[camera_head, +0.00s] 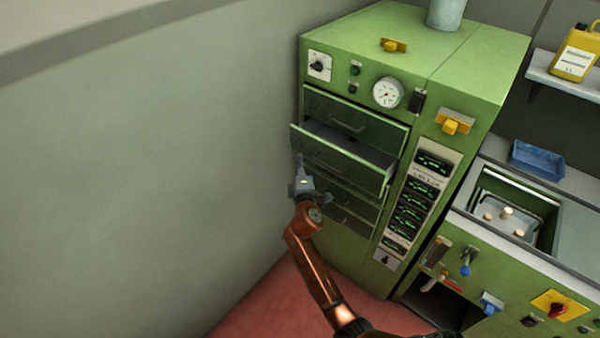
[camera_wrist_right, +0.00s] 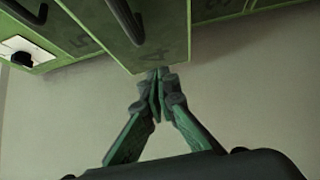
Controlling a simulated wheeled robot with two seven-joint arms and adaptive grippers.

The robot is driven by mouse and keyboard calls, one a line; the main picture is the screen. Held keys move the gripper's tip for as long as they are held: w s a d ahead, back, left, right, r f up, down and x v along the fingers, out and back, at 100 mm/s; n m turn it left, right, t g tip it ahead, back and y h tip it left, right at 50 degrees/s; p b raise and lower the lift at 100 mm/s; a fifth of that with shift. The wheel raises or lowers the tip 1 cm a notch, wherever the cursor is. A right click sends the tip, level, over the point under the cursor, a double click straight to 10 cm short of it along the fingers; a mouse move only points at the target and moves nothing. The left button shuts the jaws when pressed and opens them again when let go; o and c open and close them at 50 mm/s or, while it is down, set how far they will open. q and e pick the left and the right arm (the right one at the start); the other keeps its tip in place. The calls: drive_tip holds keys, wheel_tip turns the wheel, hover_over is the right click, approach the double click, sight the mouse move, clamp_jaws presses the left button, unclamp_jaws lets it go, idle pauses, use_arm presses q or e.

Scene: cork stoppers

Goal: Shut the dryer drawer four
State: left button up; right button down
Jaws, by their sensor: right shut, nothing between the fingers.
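The green dryer cabinet (camera_head: 335,60) stands against the wall with a column of drawers in its front. The second drawer from the top (camera_head: 340,156) is pulled out, with its inside showing. In the right wrist view a drawer front marked 4 (camera_wrist_right: 145,40) stands out, with a dark handle. My right gripper (camera_head: 300,160) is at the left part of the open drawer's front, shut and empty. In the right wrist view its fingertips (camera_wrist_right: 160,78) are together at the lower edge of that front; whether they touch cannot be told. My left gripper is not in view.
The top drawer (camera_head: 335,108) looks closed. Lower drawers are partly hidden by my right arm. A plain wall (camera_head: 150,170) stands close on the left. A green bench with a sunken tray of corks (camera_head: 506,212) and a blue tray (camera_head: 537,160) is at the right.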

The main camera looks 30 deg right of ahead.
drive_tip(key=d, duration=0.1)
drive_tip(key=w+d, duration=0.1)
drive_tip(key=d, duration=0.1)
drive_tip(key=shift+w+d, duration=0.25)
drive_tip(key=shift+d, duration=0.05)
drive_tip(key=w+d, duration=0.1)
drive_tip(key=d, duration=0.1)
drive_tip(key=w+d, duration=0.1)
drive_tip(key=d, duration=0.2)
drive_tip(key=w+d, duration=0.1)
drive_tip(key=d, duration=0.1)
drive_tip(key=shift+d, duration=0.25)
drive_tip(key=shift+d+r, duration=0.15)
drive_tip(key=shift+d, duration=0.05)
